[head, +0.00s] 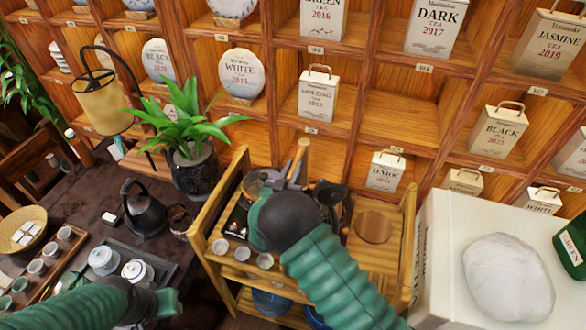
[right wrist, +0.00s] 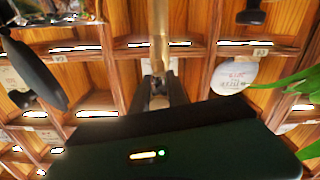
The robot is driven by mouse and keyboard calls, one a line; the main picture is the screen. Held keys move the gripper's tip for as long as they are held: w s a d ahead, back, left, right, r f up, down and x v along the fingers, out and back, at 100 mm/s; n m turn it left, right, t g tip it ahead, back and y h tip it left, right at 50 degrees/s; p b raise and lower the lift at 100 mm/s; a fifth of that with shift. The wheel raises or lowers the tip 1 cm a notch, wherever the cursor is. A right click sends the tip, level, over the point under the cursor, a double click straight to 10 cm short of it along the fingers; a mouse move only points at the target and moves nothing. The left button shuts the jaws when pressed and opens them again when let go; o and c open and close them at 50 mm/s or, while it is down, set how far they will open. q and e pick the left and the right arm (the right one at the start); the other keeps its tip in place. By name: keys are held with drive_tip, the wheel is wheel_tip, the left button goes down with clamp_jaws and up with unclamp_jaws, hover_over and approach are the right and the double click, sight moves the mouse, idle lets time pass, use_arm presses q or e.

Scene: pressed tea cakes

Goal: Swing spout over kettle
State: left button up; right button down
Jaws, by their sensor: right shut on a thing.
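My right gripper (head: 292,178) is over the back of the wooden cart, shut on a tan upright piece that looks like the spout (head: 301,153). In the right wrist view the spout (right wrist: 158,40) runs up from between the fingertips (right wrist: 157,85). A dark kettle-like vessel (head: 331,200) stands on the cart just right of the gripper, partly hidden by my arm. Another dark kettle (head: 143,209) stands on the brown table at left; I cannot tell which kettle the task means. My left gripper (head: 168,302) is low at left; its jaws are unclear.
The wooden cart (head: 226,175) has small cups (head: 242,253) at its front left. A potted plant (head: 190,150) stands close to its left. A white counter (head: 440,240) with a pale stone-like lump (head: 507,278) is at right. Shelves with tea packages rise behind.

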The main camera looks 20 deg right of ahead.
drive_tip(key=shift+d+r, duration=0.1)
drive_tip(key=shift+d, duration=0.05)
drive_tip(key=shift+s+d+n+t+y, duration=0.1)
drive_tip(key=shift+d+n+t+y, duration=0.2)
drive_tip(key=shift+n, duration=0.1)
drive_tip(key=shift+s+d+n+t+y, duration=0.2)
drive_tip(key=shift+d+n+t+y, duration=0.15)
drive_tip(key=shift+y, duration=0.45)
drive_tip(key=shift+a, duration=0.1)
drive_tip(key=c, duration=1.6)
unclamp_jaws()
drive_tip(key=o, duration=0.3)
drive_tip(key=shift+w+f, duration=0.25)
drive_tip(key=shift+w, duration=0.05)
drive_tip(key=shift+s, duration=0.15)
